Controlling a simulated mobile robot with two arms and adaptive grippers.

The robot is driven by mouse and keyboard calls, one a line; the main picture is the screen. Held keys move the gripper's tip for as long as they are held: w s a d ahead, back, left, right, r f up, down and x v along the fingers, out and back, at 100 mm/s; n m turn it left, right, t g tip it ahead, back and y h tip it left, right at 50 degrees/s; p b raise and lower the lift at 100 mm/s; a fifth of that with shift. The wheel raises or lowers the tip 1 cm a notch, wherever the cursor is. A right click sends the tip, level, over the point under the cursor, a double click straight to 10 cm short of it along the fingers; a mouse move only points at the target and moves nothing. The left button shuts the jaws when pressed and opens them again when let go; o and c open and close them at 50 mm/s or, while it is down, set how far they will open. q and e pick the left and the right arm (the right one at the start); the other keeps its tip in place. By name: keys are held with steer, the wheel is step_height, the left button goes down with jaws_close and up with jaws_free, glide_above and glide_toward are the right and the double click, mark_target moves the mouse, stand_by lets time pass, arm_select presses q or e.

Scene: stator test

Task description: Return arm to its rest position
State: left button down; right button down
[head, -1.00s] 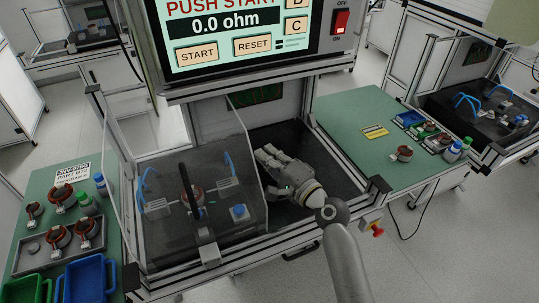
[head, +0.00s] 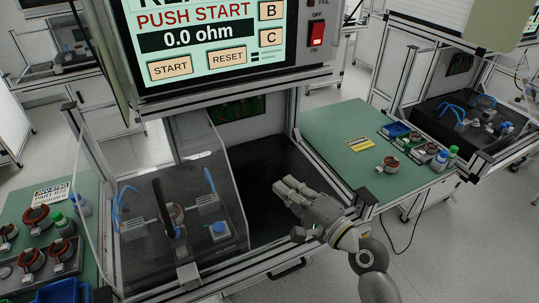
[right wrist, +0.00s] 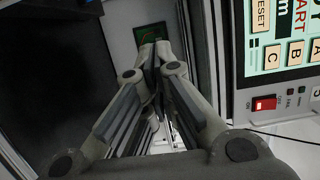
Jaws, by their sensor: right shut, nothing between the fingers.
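My right gripper (head: 283,186) is shut and empty. It points back and left over the dark floor of the test bay (head: 265,215), at the front edge right of the clear cover. My right arm comes in from the lower right. In the right wrist view the gripper's fingers (right wrist: 150,60) converge ahead, with a green board (right wrist: 150,33) and a dark surface beyond. My left gripper is not in view.
The test station's screen (head: 205,40) shows 0.0 ohm. Green side tables (head: 335,118) carry stators and bottles. A metal frame post stands close right of the gripper.

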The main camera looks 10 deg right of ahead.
steer(key=s+f+n+g+h, duration=0.3)
steer(key=s+f+n+g, duration=0.5)
steer(key=s+f, duration=0.45)
steer(key=s+d+f+n+g+h, duration=0.5)
steer(key=s+d, duration=0.3)
steer(key=s, duration=0.5)
step_height(320, 180, down, 30)
steer(key=s+n+b, duration=0.1)
steer(key=s, duration=0.1)
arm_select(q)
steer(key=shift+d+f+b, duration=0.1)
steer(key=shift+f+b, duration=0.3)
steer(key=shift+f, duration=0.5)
arm_select(e)
steer(key=s+d+f+g+h, duration=0.1)
steer(key=s+d+f, duration=0.2)
steer(key=s+f, duration=1.2)
steer(key=shift+s+d+f+g, duration=0.2)
steer(key=shift+s+f+g, duration=0.15)
steer(key=shift+s, duration=0.45)
